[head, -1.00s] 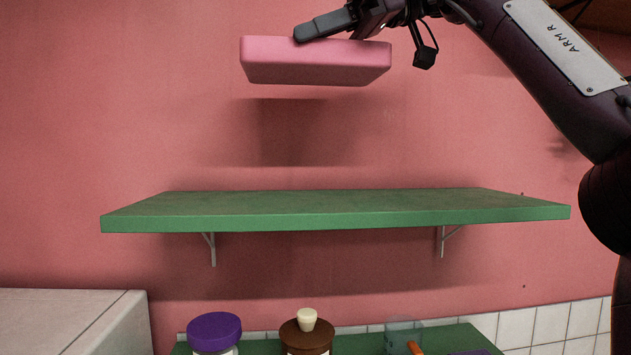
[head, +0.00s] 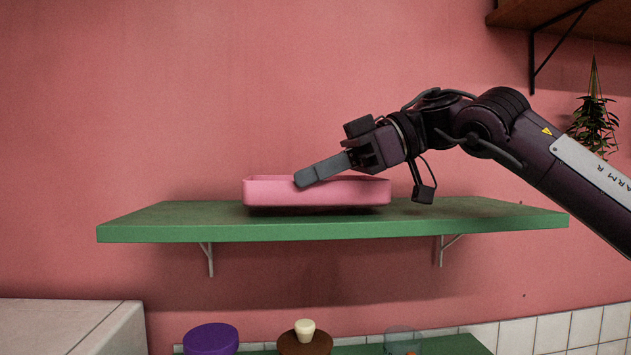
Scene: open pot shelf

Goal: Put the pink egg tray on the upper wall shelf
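The pink egg tray (head: 350,193) is level over the middle of the green upper wall shelf (head: 170,222). A dark shadow lies right under it, and I cannot tell whether it touches the shelf or hovers just above it. My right gripper (head: 304,179) reaches in from the right and is shut on the tray's wall near the middle. One grey finger shows in front of the rim; the other finger is hidden. The inside of the tray is mostly hidden by its front wall. My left gripper is not in view.
The shelf is bare on both sides of the tray. Below, a purple-lidded jar (head: 211,338), a brown pot with a cream knob (head: 304,342) and a clear vessel (head: 403,341) stand by a lower green surface. A brown shelf (head: 570,18) and hanging plant (head: 594,125) are upper right.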

